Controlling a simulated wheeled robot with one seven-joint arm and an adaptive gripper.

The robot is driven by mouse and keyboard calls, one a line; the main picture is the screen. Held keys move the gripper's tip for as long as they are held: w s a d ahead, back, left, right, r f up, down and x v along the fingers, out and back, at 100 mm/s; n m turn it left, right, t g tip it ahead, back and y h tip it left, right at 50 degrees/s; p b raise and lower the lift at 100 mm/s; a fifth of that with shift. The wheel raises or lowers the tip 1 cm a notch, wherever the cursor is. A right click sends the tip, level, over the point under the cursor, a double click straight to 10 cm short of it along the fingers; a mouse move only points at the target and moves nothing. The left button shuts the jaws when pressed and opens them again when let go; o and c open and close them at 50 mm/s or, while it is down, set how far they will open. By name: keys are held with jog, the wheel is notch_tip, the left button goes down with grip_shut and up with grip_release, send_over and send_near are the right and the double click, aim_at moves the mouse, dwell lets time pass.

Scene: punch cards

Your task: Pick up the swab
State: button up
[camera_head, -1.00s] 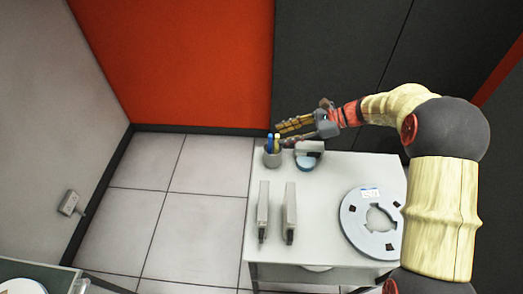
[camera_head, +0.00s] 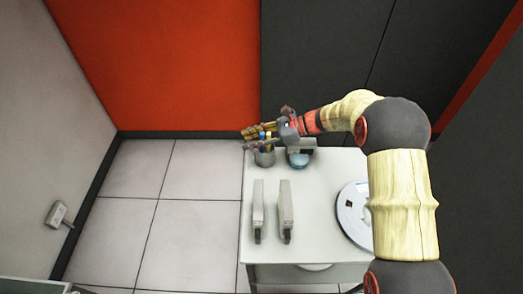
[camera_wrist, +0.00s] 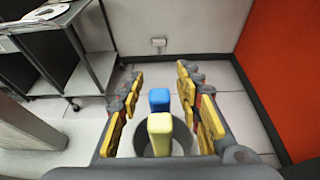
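A grey cup (camera_head: 264,158) stands at the far left corner of the white table. Two sticks stand in it, one with a blue block-like top (camera_wrist: 159,99) and one with a yellow top (camera_wrist: 160,132). I cannot tell which of them is the swab. My gripper (camera_head: 254,138) is level over the cup, in from the right. In the wrist view its yellow-padded fingers (camera_wrist: 165,105) are spread wide, with both sticks between them and no finger visibly touching. In the head view the fingers partly hide the stick tops.
A grey object with a blue round part (camera_head: 299,160) stands close right of the cup. Two slim grey upright cases (camera_head: 258,212) and (camera_head: 285,212) stand nearer the front. A large grey reel (camera_head: 350,212) lies at right, partly behind my arm. The table (camera_head: 320,185) is bare between them.

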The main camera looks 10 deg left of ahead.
jog(key=shift+a, duration=0.15)
jog(key=shift+c, duration=1.3)
grip_shut()
